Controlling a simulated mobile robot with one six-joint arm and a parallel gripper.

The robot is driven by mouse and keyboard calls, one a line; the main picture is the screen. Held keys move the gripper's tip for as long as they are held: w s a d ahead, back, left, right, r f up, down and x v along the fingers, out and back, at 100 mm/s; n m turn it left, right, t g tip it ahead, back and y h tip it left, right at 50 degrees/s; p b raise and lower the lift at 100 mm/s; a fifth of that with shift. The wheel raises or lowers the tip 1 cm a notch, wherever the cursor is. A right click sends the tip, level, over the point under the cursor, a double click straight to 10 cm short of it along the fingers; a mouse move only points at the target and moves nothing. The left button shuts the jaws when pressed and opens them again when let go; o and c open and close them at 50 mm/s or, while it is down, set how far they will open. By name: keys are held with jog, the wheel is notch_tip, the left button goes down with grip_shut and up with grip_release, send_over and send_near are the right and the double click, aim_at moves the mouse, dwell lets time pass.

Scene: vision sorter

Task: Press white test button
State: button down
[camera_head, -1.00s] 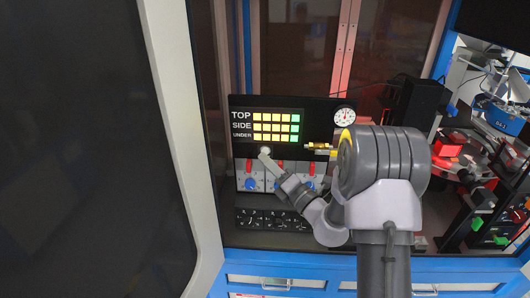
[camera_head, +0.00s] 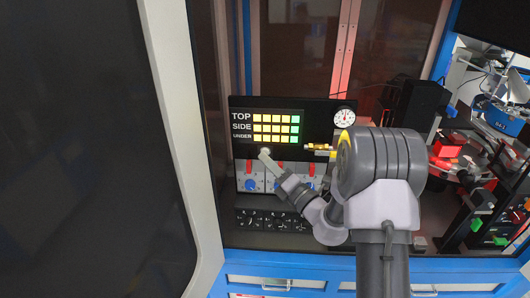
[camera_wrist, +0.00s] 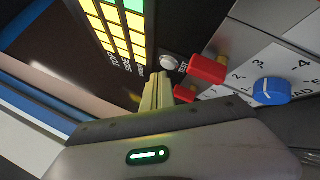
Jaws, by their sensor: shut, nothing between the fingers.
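The white test button (camera_wrist: 169,61) shows in the wrist view, a round button on the black panel beside the word TEST. In the head view the button (camera_head: 265,151) sits below the lit TOP, SIDE and UNDER indicator rows. My gripper (camera_wrist: 160,80) is shut and empty, its fingertips just short of or at the button's lower edge; I cannot tell whether they touch. In the head view my gripper (camera_head: 264,157) reaches up to the panel from the lower right and overlaps the button's lower side.
Red switches (camera_wrist: 208,69) and a blue knob (camera_wrist: 271,91) sit close to the right of my fingers. The lit yellow and green indicators (camera_wrist: 124,18) are above. A round gauge (camera_head: 345,117) is at the panel's right.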

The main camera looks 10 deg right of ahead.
jog(key=shift+w, duration=0.2)
jog(key=shift+w+d, duration=0.2)
jog(key=shift+w, duration=0.15)
dwell(0.6)
jog(key=shift+s, duration=0.1)
jog(key=shift+s+a, duration=0.25)
jog(key=shift+s, duration=0.45)
jog(key=shift+s+a+b, duration=0.2)
jog(key=shift+s+a, duration=0.05)
jog(key=shift+s, duration=0.55)
jog(key=shift+s+a+b, duration=0.25)
jog(key=shift+s+a, duration=0.05)
jog(key=shift+s, duration=0.45)
jog(key=shift+s+a+b, duration=0.2)
jog(key=shift+s+a, duration=0.05)
jog(key=shift+s, duration=0.55)
